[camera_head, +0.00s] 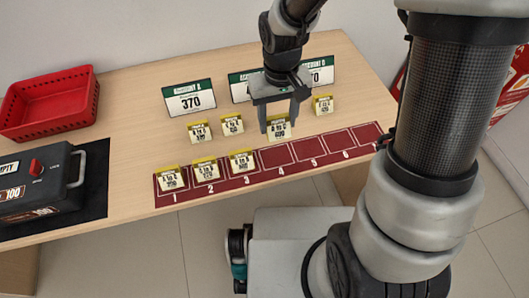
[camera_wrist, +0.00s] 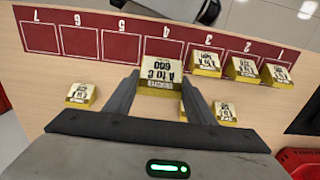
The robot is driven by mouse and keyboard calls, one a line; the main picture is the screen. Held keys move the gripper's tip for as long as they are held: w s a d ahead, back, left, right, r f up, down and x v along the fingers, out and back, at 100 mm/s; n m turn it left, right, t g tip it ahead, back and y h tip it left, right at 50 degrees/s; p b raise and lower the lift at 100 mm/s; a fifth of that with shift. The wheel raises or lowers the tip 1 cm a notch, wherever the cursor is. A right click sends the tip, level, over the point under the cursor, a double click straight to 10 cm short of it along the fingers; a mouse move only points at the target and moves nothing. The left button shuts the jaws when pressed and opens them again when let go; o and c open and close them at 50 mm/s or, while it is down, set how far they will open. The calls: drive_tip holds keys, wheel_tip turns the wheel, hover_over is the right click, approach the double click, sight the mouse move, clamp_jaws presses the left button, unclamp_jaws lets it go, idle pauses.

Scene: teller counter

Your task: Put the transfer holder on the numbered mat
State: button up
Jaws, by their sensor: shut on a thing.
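My gripper (camera_head: 278,123) is shut on a small yellow-and-cream holder (camera_head: 280,131) labelled "A to C 600"; it also shows between the fingers in the wrist view (camera_wrist: 162,72). The holder is upright just behind the numbered mat, near slot 4; I cannot tell its exact height. The dark red numbered mat (camera_head: 313,149) runs along the counter's front edge. Similar holders stand on slot 1 (camera_head: 171,178), slot 2 (camera_head: 206,169) and slot 3 (camera_head: 241,162). The slots from 4 upward look empty; slot 7 (camera_wrist: 39,38) shows in the wrist view.
Loose holders stand behind the mat at left (camera_head: 199,132), nearby (camera_head: 231,124) and at right (camera_head: 323,104). Account signs (camera_head: 190,99) stand behind them, partly hidden by my arm. A red basket (camera_head: 47,103) and a black box (camera_head: 38,183) are at far left.

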drive_tip(key=shift+s, duration=0.4)
wheel_tip(320, 180, down, 10)
drive_tip(key=shift+s+a+b, duration=0.1)
drive_tip(key=shift+b, duration=1.05)
drive_tip(key=shift+f, duration=0.15)
drive_tip(key=o, duration=1)
drive_tip(key=shift+o, duration=0.2)
